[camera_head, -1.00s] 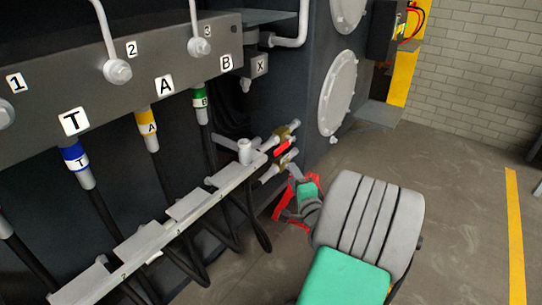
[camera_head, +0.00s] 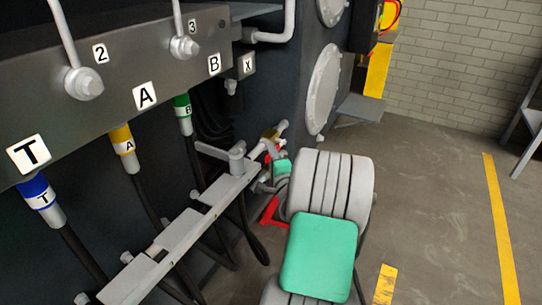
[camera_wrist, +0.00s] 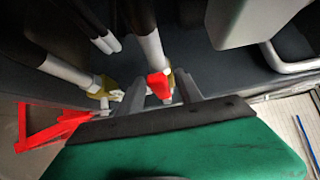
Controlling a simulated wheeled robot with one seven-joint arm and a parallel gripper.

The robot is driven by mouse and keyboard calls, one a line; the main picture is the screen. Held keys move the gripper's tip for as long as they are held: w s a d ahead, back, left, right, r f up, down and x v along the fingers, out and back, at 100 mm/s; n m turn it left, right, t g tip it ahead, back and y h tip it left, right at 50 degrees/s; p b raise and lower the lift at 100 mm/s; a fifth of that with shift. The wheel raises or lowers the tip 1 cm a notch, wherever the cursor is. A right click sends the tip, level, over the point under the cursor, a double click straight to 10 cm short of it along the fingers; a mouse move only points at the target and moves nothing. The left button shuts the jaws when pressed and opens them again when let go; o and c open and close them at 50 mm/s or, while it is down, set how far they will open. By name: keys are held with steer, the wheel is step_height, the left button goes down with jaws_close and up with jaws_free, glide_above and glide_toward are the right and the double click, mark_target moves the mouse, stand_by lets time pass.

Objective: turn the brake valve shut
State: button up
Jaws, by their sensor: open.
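The brake valve shows in the wrist view as a brass body (camera_wrist: 171,76) on a pale pipe with a short red handle (camera_wrist: 158,85). In the head view its brass part (camera_head: 270,134) and a bit of red (camera_head: 271,150) show beyond the end of the pale rail. My gripper (camera_wrist: 160,93) is open, with one grey finger on each side of the red handle. Whether either finger touches the handle cannot be told. In the head view my own arm hides most of the gripper and part of the valve.
A second brass fitting (camera_wrist: 104,87) sits left of the valve in the wrist view. A red angular frame (camera_wrist: 45,130) stands low at the left. The pale rail (camera_head: 180,232) and black hoses are close by on the left. Open floor (camera_head: 430,200) lies to the right.

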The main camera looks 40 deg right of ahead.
steer(key=shift+d, duration=0.1)
steer(key=shift+c, duration=0.2)
jaws_close()
stand_by(1.2)
